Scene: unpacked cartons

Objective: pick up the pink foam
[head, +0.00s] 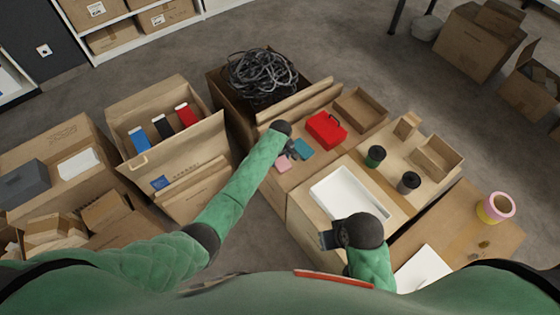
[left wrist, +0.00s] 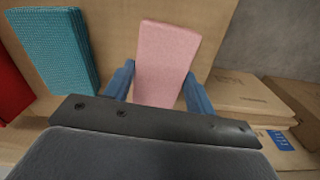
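The pink foam (head: 283,162) is a small pink block on top of a brown carton, near the carton's left edge. In the left wrist view the foam (left wrist: 166,60) lies between the two blue fingers of my left gripper (left wrist: 158,85). The fingers are apart, with a small gap visible beside the foam. In the head view my left gripper (head: 286,153) is right at the foam, and its tips are partly hidden. My right gripper (head: 328,240) is beside the white tray, seen from above; its fingers are not clear.
A red case (head: 326,129) stands farther right. A white tray (head: 322,184) and dark cups are on the neighbouring carton. An open carton (head: 180,150) stands left.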

